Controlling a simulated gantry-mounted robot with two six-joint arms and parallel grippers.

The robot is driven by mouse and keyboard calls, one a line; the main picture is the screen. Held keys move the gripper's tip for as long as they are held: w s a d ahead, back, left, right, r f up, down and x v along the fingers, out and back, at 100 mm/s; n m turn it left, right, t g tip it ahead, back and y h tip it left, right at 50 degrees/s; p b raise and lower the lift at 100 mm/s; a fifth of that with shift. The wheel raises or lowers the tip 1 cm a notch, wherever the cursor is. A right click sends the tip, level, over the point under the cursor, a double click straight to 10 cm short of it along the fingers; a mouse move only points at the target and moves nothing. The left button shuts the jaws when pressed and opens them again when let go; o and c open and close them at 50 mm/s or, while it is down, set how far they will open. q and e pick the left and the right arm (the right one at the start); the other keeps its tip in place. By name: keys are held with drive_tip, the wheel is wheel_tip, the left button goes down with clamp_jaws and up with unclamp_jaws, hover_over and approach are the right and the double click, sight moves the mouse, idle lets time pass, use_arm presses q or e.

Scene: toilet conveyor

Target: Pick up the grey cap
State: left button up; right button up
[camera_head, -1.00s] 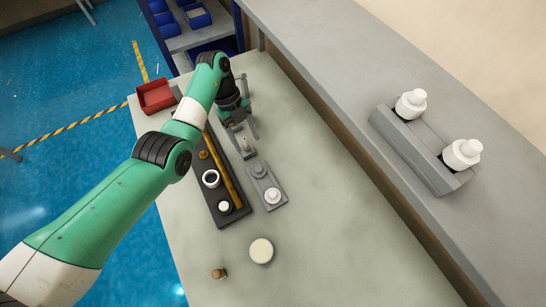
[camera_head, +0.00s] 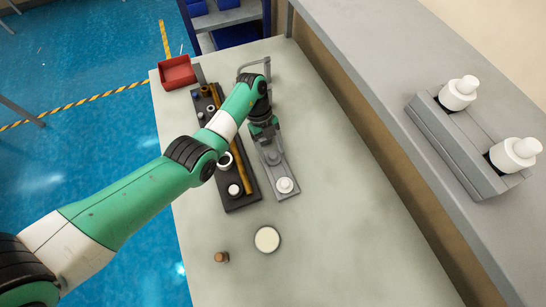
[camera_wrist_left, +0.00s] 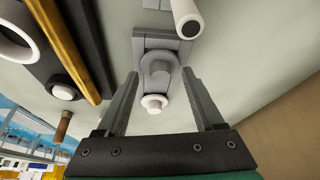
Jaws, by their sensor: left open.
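The grey cap (camera_head: 274,157) sits on a narrow grey holder (camera_head: 288,196), just in front of my left gripper (camera_head: 266,138). In the left wrist view the grey cap (camera_wrist_left: 155,69) shows as a round stepped piece on the holder, between the two open fingers of my left gripper (camera_wrist_left: 160,75). The fingers are apart and hold nothing. Whether they are down at the cap's height I cannot tell. A white cap (camera_head: 285,185) sits at the near end of the same holder. My right gripper is not in view.
A black tray (camera_head: 240,205) with a brass rod, a white ring and small parts lies left of the holder. A round cream-topped piece (camera_head: 267,239) and a brown piece (camera_head: 221,257) stand nearer. A red bin (camera_head: 177,72) is at the far left.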

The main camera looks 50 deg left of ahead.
use_arm(q)
drive_tip(key=shift+d+f, duration=0.15)
drive_tip(key=shift+f, duration=0.3)
